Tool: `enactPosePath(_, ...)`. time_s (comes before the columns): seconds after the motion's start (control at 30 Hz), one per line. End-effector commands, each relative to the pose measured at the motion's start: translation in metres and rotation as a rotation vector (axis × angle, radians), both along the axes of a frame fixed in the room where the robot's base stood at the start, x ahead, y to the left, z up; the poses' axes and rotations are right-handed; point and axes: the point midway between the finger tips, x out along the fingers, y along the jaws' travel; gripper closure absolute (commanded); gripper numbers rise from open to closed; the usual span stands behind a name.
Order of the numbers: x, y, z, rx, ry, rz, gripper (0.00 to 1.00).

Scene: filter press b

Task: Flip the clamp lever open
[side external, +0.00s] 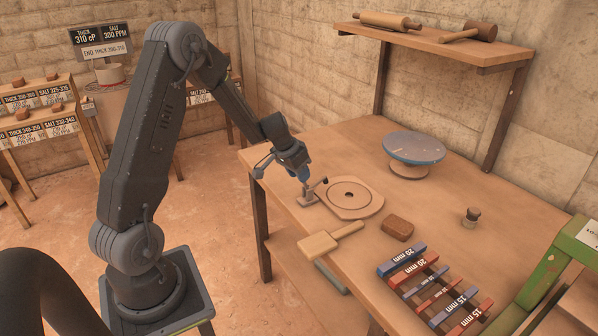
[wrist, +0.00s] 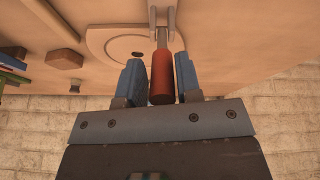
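The clamp (side external: 308,196) is a small grey metal fixture on the bench at the left edge of a pale round-ended board (side external: 357,208). In the wrist view, its lever has a red handle (wrist: 162,80) that points toward the camera from the grey bracket (wrist: 162,14). My gripper (side external: 303,178) is low over the clamp. In the wrist view, the blue fingers of my gripper (wrist: 159,66) stand on either side of the red handle. Narrow gaps show beside the handle, so the fingers look open around it. In the side view my gripper hides most of the lever.
A blue-topped turntable (side external: 413,148) stands behind the board. A small knob-topped item (side external: 471,217) stands to the right. A shelf (side external: 450,46) hangs at the back.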

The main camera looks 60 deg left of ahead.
Motion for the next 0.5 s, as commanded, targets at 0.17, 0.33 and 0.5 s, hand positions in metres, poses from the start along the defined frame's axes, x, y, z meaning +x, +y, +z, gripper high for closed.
enactPosePath(0.17,0.0005,0.0011,0.0002,0.001,-0.002,0.003,0.52)
enactPosePath(0.33,0.0005,0.0017,0.0002,0.003,-0.002,0.004,0.52)
enactPosePath(0.5,-0.0016,0.0025,0.0076,0.004,-0.005,0.005,0.52)
